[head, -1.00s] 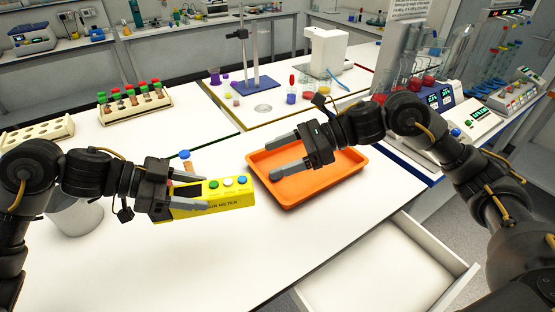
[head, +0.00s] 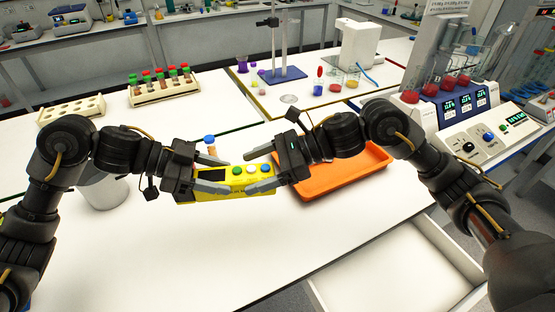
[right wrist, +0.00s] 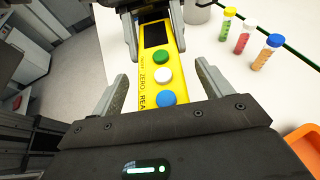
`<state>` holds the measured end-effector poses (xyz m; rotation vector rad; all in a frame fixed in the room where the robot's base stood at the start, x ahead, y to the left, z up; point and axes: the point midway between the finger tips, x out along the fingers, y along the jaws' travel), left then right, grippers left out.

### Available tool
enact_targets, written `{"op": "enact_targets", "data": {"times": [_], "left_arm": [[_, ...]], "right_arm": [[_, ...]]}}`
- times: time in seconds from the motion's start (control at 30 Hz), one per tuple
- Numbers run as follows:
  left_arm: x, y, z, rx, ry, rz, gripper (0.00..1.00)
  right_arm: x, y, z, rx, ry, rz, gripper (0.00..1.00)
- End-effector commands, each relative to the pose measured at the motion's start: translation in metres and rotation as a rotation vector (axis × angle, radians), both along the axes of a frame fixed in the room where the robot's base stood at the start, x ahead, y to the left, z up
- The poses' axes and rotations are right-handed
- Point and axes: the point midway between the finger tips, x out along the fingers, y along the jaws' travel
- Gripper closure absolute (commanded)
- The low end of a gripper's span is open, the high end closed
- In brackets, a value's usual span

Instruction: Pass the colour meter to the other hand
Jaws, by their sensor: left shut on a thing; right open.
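The yellow colour meter (head: 240,186) has green, white and blue buttons and a dark screen. My left gripper (head: 222,172) is shut on its screen end and holds it level above the white table. My right gripper (head: 248,170) is open, with its fingers on either side of the meter's button end. In the right wrist view the meter (right wrist: 172,124) lies between the two right fingertips (right wrist: 160,90), with a visible gap on both sides. The left gripper's fingers (right wrist: 130,40) show on the meter's far end there.
An orange tray (head: 345,180) lies behind and below my right gripper. A grey beaker (head: 104,192) stands left of my left gripper. Capped vials (right wrist: 228,24) stand behind the meter. An open drawer (head: 385,280) juts out at the front right.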

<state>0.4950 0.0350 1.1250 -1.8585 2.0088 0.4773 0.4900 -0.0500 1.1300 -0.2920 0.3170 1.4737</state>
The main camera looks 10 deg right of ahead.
Motion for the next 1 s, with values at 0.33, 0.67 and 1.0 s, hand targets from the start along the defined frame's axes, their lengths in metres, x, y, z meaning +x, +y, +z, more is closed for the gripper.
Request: {"op": "enact_targets", "data": {"times": [0.33, 0.67, 1.0], "left_arm": [[0.000, 0.000, 0.001, -0.002, -0.001, 0.000, 0.81], [0.000, 0.000, 0.001, -0.002, -0.001, 0.000, 0.81], [0.000, 0.000, 0.001, -0.002, -0.001, 0.000, 0.45]], "right_arm": [[0.001, 0.018, -0.008, -0.001, 0.000, 0.001, 0.22], [0.001, 0.018, -0.008, -0.001, 0.000, 0.000, 0.40], [0.001, 0.018, -0.006, 0.002, -0.001, -0.001, 0.81]]}}
